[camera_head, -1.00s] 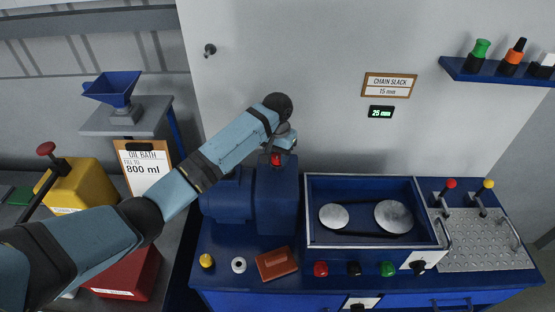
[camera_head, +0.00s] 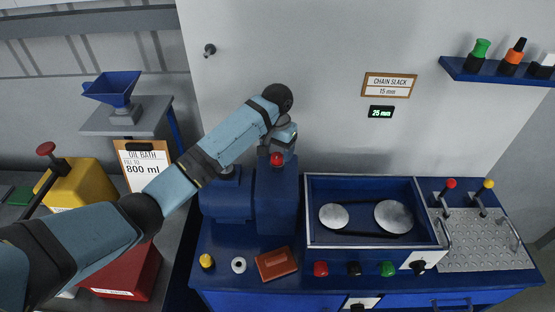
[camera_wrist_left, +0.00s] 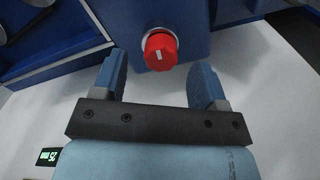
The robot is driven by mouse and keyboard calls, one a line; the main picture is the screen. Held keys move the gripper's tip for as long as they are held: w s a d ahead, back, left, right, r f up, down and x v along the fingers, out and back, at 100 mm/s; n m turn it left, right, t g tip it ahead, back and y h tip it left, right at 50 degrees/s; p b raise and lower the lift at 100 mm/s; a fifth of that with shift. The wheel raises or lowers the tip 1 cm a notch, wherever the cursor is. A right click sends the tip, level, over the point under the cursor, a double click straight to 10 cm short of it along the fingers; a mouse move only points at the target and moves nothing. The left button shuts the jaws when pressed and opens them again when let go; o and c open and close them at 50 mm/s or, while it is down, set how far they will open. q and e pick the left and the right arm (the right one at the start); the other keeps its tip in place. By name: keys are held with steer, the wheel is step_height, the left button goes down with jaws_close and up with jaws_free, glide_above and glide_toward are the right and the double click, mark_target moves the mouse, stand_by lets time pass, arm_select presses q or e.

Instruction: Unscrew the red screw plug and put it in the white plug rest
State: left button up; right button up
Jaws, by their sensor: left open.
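The red screw plug (camera_head: 277,159) sits on top of the blue gearbox housing (camera_head: 276,205). In the left wrist view the plug (camera_wrist_left: 160,49) has a faceted side and a small pale mark on its face. A white ring-shaped piece with a dark centre (camera_head: 238,265), seemingly the plug rest, stands on the blue bench. My right gripper is not in view.
An open blue tray with two discs (camera_head: 312,225) stands right of the housing. The wall (camera_head: 330,60) is close behind the gripper.

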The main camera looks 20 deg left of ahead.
arm_select(q)
steer(key=m, duration=0.5)
steer(key=shift+a, duration=0.1)
steer(key=m, duration=0.6)
steer(key=shift+m, duration=0.3)
steer(key=m, duration=0.5)
steer(key=shift+m, duration=0.4)
steer(key=m, duration=0.4)
steer(key=shift+m, duration=1)
